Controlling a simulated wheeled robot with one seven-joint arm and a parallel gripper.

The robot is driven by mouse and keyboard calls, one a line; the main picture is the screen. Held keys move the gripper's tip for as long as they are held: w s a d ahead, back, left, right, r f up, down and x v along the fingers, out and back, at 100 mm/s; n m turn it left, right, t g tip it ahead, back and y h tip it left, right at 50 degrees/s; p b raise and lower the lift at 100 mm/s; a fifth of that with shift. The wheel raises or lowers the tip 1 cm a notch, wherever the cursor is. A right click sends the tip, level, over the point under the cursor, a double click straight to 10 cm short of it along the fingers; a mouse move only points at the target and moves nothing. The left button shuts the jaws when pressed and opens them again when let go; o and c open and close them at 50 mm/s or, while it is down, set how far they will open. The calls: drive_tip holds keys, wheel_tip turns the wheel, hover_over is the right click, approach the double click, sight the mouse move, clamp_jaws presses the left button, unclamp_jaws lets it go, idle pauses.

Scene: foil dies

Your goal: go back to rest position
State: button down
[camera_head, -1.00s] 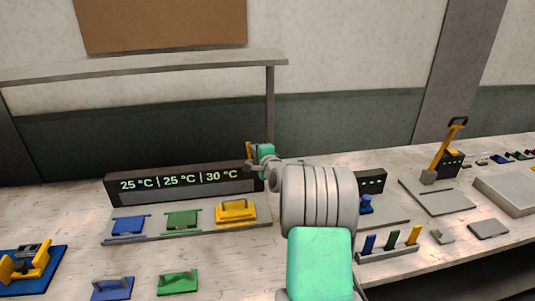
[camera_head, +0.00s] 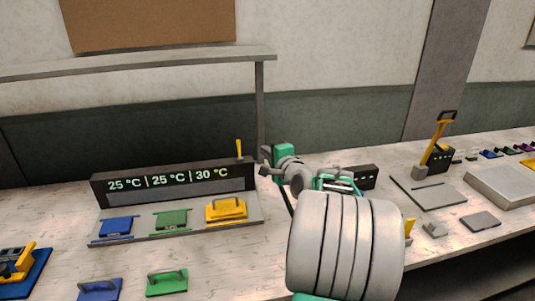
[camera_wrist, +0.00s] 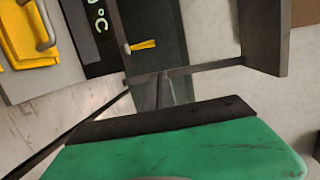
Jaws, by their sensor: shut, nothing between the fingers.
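My gripper (camera_head: 265,171) is shut and empty. It is held above the bench, just right of the display's right end. In the wrist view its green housing and dark edge fill the bottom, and its narrow grey fingers (camera_wrist: 165,92) point away. The black temperature display (camera_head: 170,183) reads 25 °C, 25 °C and 30 °C. Before it, a grey ledge (camera_head: 140,241) carries a blue die (camera_head: 115,229), a green die (camera_head: 171,219) and a yellow die (camera_head: 226,213). The yellow die also shows at the wrist view's upper left (camera_wrist: 25,38). My arm hides part of the right bench.
A blue plate (camera_head: 99,291) and a green plate (camera_head: 166,283) with handles lie in front. A grey shelf post (camera_head: 260,105) rises behind my gripper. A black box (camera_head: 364,177) and a press with a yellow lever (camera_head: 438,143) stand to the right.

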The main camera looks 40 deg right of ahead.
drive_tip(key=s+a+f+n+g+y, duration=0.1)
drive_tip(key=a+f+n+g+y, duration=0.3)
drive_tip(key=a, duration=0.6)
drive_tip(key=s+a+f+n+g, duration=0.1)
drive_tip(key=s+a+f+n, duration=0.1)
drive_tip(key=a+n, duration=0.6)
drive_tip(key=s+a+f+n+g, duration=0.3)
drive_tip(key=s+a, duration=0.4)
drive_tip(key=s, duration=0.3)
drive_tip(key=s+a+f+n+g, duration=0.4)
drive_tip(key=s+a+n, duration=0.2)
drive_tip(key=s, duration=0.4)
drive_tip(key=shift+a+h, duration=0.3)
drive_tip(key=shift+a, duration=0.1)
